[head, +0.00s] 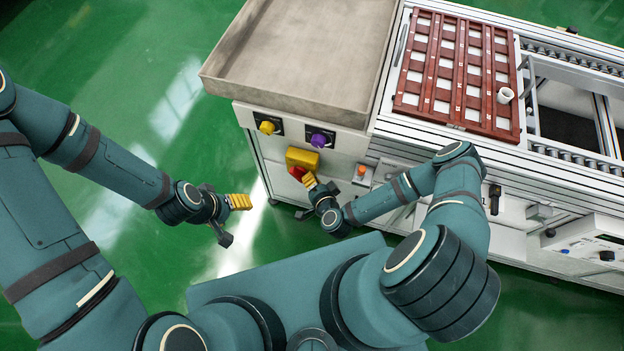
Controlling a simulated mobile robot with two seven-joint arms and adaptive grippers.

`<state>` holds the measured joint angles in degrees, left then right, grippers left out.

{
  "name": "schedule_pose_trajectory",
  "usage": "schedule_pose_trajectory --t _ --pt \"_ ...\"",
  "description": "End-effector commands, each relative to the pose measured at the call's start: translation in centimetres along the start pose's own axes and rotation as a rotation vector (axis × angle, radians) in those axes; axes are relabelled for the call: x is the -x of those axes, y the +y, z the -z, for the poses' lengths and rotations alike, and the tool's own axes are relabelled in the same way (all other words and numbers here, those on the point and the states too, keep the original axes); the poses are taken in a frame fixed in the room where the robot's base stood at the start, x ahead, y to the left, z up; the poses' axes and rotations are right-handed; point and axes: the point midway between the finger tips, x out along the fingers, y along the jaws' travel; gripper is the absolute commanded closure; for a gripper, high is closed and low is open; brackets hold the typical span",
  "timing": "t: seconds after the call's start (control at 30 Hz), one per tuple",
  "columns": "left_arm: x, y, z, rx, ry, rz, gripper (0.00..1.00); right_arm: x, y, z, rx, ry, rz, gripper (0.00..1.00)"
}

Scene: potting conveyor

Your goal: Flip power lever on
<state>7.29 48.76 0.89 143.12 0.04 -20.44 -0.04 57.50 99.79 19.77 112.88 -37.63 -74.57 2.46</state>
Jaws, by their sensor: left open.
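A yellow box (303,157) with a red part (297,172) is mounted on the front of the white cabinet. A small black handle (494,198) sits on the machine front further right. I cannot tell which of these is the power lever. My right gripper (306,197) is just below the yellow box, its yellow-padded finger close to the red part; contact cannot be told. Its fingers look spread, with nothing between them. My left gripper (232,221) is open and empty over the floor, left of the cabinet and apart from it.
A yellow knob (267,127) and a purple knob (319,139) are above the yellow box. An orange button (361,171) is to its right. A grey metal tray (300,60) tops the cabinet. Green floor lies open at left.

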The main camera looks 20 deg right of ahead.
Motion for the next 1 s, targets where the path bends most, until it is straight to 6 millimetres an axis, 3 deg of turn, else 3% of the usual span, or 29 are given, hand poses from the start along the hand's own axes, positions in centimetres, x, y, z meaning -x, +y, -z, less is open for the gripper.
schedule_pose_trajectory --t 1.0 --pt "-0.2 -0.1 0.0 0.0 0.001 0.0 0.36 -0.9 1.3 -1.0 0.001 -0.001 -0.001 1.0"
